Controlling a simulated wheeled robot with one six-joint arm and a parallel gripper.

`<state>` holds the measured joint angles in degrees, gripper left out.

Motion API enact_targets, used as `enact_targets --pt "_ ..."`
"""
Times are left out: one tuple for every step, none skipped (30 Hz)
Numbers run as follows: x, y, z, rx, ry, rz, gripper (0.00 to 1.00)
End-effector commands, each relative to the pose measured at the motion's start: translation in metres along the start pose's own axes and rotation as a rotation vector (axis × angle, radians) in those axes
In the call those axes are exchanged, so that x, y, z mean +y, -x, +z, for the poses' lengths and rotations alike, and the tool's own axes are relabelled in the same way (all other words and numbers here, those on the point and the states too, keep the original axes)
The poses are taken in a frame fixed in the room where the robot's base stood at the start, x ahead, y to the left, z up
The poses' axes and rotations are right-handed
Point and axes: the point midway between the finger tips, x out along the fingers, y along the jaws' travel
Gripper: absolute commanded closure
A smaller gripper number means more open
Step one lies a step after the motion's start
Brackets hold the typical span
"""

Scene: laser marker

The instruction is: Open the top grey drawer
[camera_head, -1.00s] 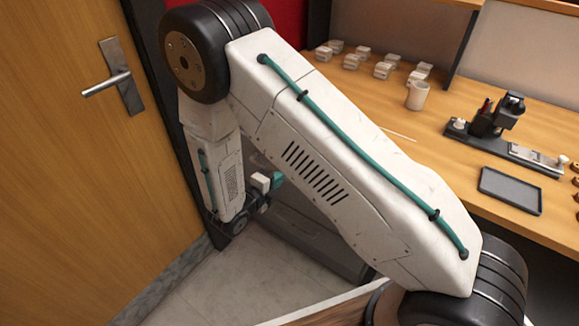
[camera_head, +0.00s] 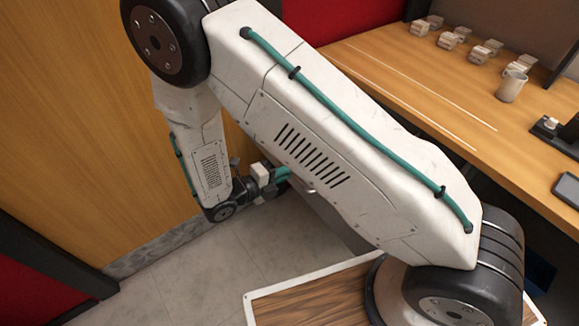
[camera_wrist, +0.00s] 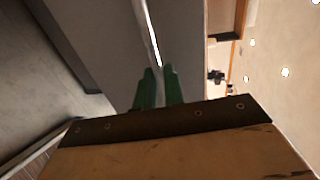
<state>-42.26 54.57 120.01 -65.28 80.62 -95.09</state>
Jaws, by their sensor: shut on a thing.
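The grey drawer unit (camera_head: 345,232) stands under the wooden desk, mostly hidden behind my white arm in the head view. In the wrist view its grey front (camera_wrist: 95,35) fills the upper left and middle. A thin bright strip (camera_wrist: 151,35), which looks like the handle or edge of a drawer, runs down to my green fingertips. My gripper (camera_wrist: 158,75) is shut on it, with the fingers close together on either side. In the head view my gripper (camera_head: 284,174) shows partly beside the unit. I cannot tell whether the drawer is out at all.
A wooden panel (camera_head: 60,120) stands close behind my arm at left. Grey tiled floor (camera_head: 190,285) is free at lower left.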

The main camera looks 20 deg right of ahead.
Motion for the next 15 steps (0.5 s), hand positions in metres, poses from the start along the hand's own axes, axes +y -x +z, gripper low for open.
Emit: enact_targets --pt "0.0008 0.0037 0.0012 0.0 -0.002 0.001 1.0" --pt "0.001 0.0051 0.0013 0.002 -0.002 0.001 1.0" --pt "0.0013 0.0067 0.0014 0.005 -0.002 0.001 1.0" --pt "0.0015 0.0077 0.0014 0.007 -0.003 0.0 1.0" --pt "0.0016 0.0085 0.0014 0.008 -0.003 0.0 1.0" --pt "0.0017 0.0093 0.0015 0.01 -0.003 0.0 1.0" --pt "0.0018 0.0097 0.0015 0.01 -0.003 0.0 1.0" --pt "0.0018 0.01 0.0016 0.011 -0.003 0.0 1.0" --pt "0.0018 0.0102 0.0016 0.012 -0.003 0.0 1.0" --pt "0.0018 0.0103 0.0015 0.013 -0.003 0.0 1.0" --pt "0.0018 0.0102 0.0015 0.013 -0.004 0.0 1.0" --pt "0.0018 0.0101 0.0015 0.014 -0.004 0.0 1.0" --pt "0.0017 0.01 0.0015 0.014 -0.004 0.0 1.0" --pt "0.0017 0.0099 0.0014 0.014 -0.004 0.0 1.0" --pt "0.0017 0.0098 0.0014 0.014 -0.004 0.0 1.0"
